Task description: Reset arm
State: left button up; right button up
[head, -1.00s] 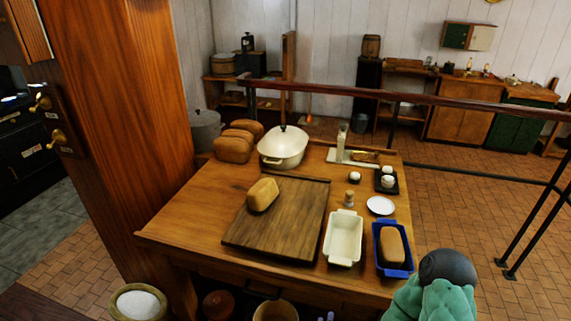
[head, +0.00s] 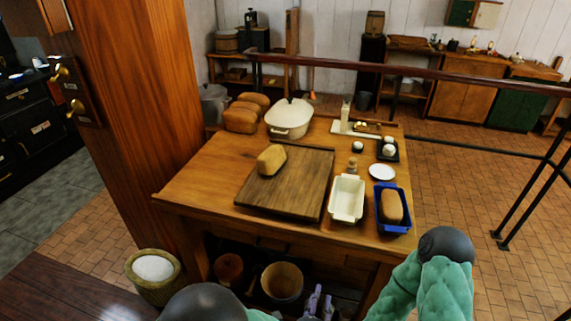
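My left gripper (head: 319,303) shows small at the bottom edge, in front of the wooden table (head: 190,190) and below its top. Its fingers are purple-grey, point up and are partly cut off by the frame. I cannot tell how far apart they are, and I see nothing held in them. My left arm shows as a dark joint and a bit of green at the bottom. My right arm, green with a dark round joint, rises at the lower right; its gripper is not in view.
On the table are a cutting board (head: 300,185) with a loaf (head: 271,160), a white pot (head: 289,119), a cream dish (head: 347,199) and a blue dish (head: 381,211) with a loaf. A bucket (head: 282,282) sits below. A railing (head: 440,80) runs behind; a post (head: 140,100) stands left.

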pick_arm(q)
jog(key=w+a+f+n+g+y, duration=0.1)
jog(key=a+f+n+g, duration=0.3)
jog(key=f, duration=0.3)
jog(key=w+a+f+n+g+y, duration=0.1)
jog(key=a+f+n+g, duration=0.2)
jog(key=a+f+n, duration=0.35)
jog(key=s+a+f+n+g, duration=0.3)
jog(key=s+a+f+n, duration=0.1)
jog(key=s+f+n, duration=0.1)
jog(key=s+a+f+n+g+h, duration=0.1)
jog(key=s+a+f+n+g, duration=0.2)
jog(key=s+f, duration=0.4)
jog(key=shift+a+f+n+g, duration=0.3)
jog(key=shift+a+n+g, duration=0.05)
jog(key=shift+n+g, duration=0.5)
jog(key=shift+s, duration=0.1)
